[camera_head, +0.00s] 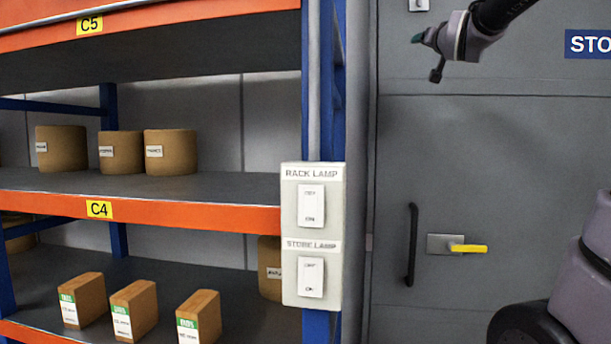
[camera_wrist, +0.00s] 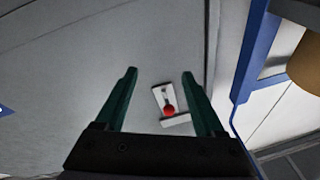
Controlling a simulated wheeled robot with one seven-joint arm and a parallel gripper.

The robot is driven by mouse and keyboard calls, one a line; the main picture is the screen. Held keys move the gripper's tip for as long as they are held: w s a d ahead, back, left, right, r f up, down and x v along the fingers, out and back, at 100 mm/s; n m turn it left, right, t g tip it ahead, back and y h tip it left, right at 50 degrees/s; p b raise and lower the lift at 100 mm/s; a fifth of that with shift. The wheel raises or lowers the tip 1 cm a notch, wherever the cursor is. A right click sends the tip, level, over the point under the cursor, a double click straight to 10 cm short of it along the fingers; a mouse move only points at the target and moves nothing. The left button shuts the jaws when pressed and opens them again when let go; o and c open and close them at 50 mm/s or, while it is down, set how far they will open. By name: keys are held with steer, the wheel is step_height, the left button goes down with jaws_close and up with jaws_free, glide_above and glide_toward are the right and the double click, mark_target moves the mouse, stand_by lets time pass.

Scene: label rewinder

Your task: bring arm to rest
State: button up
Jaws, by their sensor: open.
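My gripper (camera_head: 424,42) is raised in front of the upper part of the grey door in the head view, to the right of the rack. Its two green fingers (camera_wrist: 159,74) are spread apart in the wrist view, with nothing held between them. A small white plate with a red-ended lever (camera_wrist: 168,108) shows beyond the fingers, on a pale grey surface. I cannot tell how far the fingers are from it. My arm reaches in from the top right of the head view.
The orange and blue rack (camera_head: 150,213) on the left holds brown rolls and boxes. A switch panel (camera_head: 312,235), marked RACK LAMP and STORE LAMP, is on its post. The grey door (camera_head: 480,150) has a yellow lever handle (camera_head: 467,248) and a dark pull bar (camera_head: 412,245).

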steer(key=s+a+f+g+y, duration=0.1)
steer(key=s+f+g, duration=0.3)
steer(key=s+f, duration=0.4)
steer(key=s+a+f+g+y, duration=0.1)
steer(key=s+a+f+g, duration=0.3)
steer(key=s+f, duration=0.5)
steer(key=s+a+f+n+g+y, duration=0.1)
steer(key=s+f+g, duration=0.4)
steer(key=f, duration=1.2)
steer(key=s+a+y, duration=0.1)
steer(key=s+a, duration=0.1)
steer(key=s, duration=0.2)
steer(key=shift+a+g, duration=0.25)
steer(key=shift+g, duration=0.05)
steer(key=shift+w+f, duration=0.1)
steer(key=shift+c, duration=0.3)
